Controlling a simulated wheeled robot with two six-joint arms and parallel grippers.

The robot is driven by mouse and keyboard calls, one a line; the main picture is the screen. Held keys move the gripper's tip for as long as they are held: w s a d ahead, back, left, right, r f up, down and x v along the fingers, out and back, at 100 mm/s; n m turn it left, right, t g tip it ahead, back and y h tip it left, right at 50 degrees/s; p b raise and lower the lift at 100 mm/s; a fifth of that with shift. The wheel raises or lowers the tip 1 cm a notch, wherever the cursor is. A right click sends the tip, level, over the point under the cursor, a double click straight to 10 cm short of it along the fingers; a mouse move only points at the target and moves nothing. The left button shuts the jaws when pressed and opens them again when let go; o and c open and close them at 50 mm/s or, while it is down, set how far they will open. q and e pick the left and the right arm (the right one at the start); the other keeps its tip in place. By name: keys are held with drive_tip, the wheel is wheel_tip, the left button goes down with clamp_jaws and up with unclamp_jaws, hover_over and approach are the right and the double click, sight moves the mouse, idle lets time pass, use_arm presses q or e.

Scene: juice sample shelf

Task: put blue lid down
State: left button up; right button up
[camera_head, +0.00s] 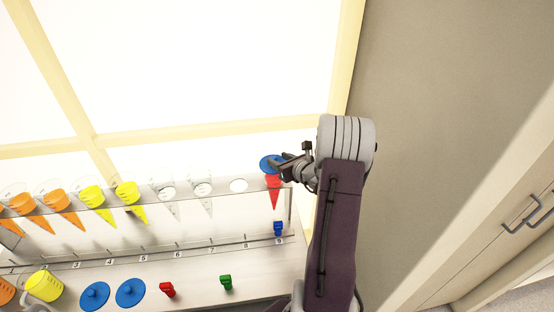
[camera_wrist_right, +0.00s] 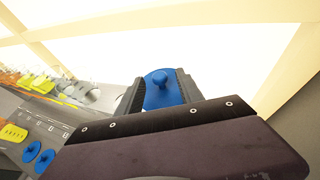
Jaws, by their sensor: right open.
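A blue lid (camera_head: 267,162) with a knob is at the right end of the shelf, at the top of a red cone-shaped funnel (camera_head: 273,196). It appears to rest on the funnel, but the contact is partly hidden. My right gripper (camera_head: 283,168) is at the lid. In the right wrist view the lid (camera_wrist_right: 158,98) and its knob lie between the two open fingers of the gripper (camera_wrist_right: 160,86). Two more blue lids (camera_head: 95,296) (camera_head: 131,292) lie on the lower surface at the front left. My left gripper is not in view.
The shelf holds orange funnels (camera_head: 62,201) and yellow funnels (camera_head: 92,195) at left, then clear ones and an empty hole (camera_head: 238,185). Below are a blue valve (camera_head: 278,228), a red one (camera_head: 167,289), a green one (camera_head: 226,282) and a yellow cup (camera_head: 45,285). A wall stands at right.

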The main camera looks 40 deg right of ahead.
drive_tip(key=v, duration=1)
drive_tip(key=shift+s+b, duration=0.2)
drive_tip(key=shift+b, duration=0.1)
drive_tip(key=shift+a, duration=0.15)
drive_tip(key=s+a+f+n+g+y, duration=0.1)
drive_tip(key=a+f+n+g+y, duration=0.2)
drive_tip(key=a+n, duration=0.45)
drive_tip(key=a+f+n+g+y, duration=0.2)
drive_tip(key=a+n+y, duration=0.2)
drive_tip(key=a, duration=0.7)
drive_tip(key=s+a+f+n+g+h, duration=0.2)
drive_tip(key=s+n, duration=0.3)
drive_tip(key=n, duration=0.7)
drive_tip(key=s+a+f+n+g+h, duration=0.3)
drive_tip(key=s+a+n+g, duration=0.2)
drive_tip(key=n, duration=0.8)
drive_tip(key=shift+f, duration=0.25)
